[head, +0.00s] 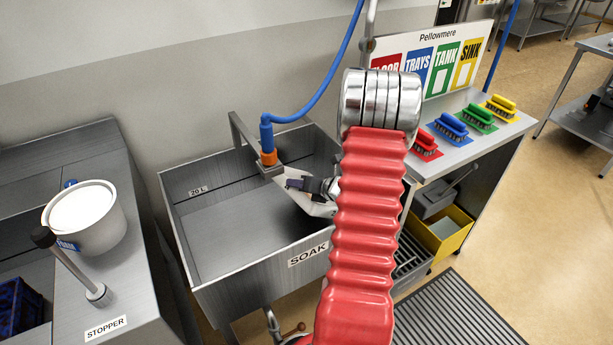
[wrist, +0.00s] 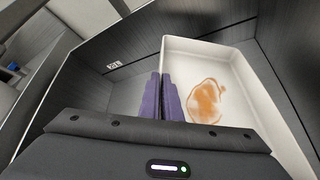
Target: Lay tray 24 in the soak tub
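The soak tub (head: 225,215) is a grey metal basin labelled SOAK in the head view; a 20 L mark shows on its inner wall. My gripper (head: 292,184) is over the tub's right part. Its purple fingers (wrist: 163,95) are closed together on the near-left rim of a white tray (wrist: 200,60). The tray has an orange-brown stain on its floor. In the head view only a white piece of the tray (head: 309,204) shows beside the fingers; my red arm hides the rest. I cannot see a number on it, nor tell whether it touches the tub floor.
A blue hose with an orange collar (head: 268,157) hangs at the tub's back by a metal bracket. A white bucket (head: 84,217) and a STOPPER lever (head: 72,262) are on the left counter. Coloured brushes (head: 450,127) sit on the right bench. The tub's left floor is clear.

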